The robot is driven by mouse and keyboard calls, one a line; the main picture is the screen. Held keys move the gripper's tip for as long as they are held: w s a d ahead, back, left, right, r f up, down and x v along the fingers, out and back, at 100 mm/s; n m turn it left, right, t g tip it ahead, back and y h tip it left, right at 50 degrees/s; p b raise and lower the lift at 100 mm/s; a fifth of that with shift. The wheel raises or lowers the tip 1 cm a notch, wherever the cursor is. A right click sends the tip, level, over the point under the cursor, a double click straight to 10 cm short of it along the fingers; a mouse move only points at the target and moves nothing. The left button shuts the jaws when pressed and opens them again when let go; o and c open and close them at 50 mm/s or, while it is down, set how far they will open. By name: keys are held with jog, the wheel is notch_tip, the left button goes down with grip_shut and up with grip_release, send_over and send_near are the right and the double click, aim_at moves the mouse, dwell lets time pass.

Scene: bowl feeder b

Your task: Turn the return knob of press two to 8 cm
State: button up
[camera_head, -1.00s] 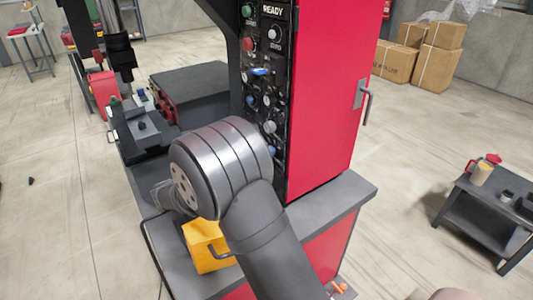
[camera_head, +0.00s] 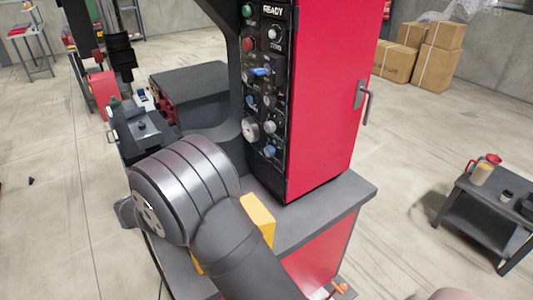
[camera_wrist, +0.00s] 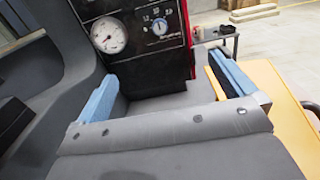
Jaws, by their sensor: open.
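The press's black control panel (camera_head: 263,95) carries a column of knobs and buttons under a READY label. I cannot tell from the lettering which one is the return knob. A blue knob (camera_head: 269,151) sits at the panel's foot, beside and below a round white gauge (camera_head: 250,129). In the head view my arm hides the gripper.
A yellow block (camera_head: 258,216) stands on the grey base close to my arm; it shows right of my gripper (camera_wrist: 275,95). The red cabinet (camera_head: 325,100) is right of the panel. The press's dark frame (camera_wrist: 50,60) rises at left.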

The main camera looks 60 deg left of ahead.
jog(key=shift+s, duration=0.5)
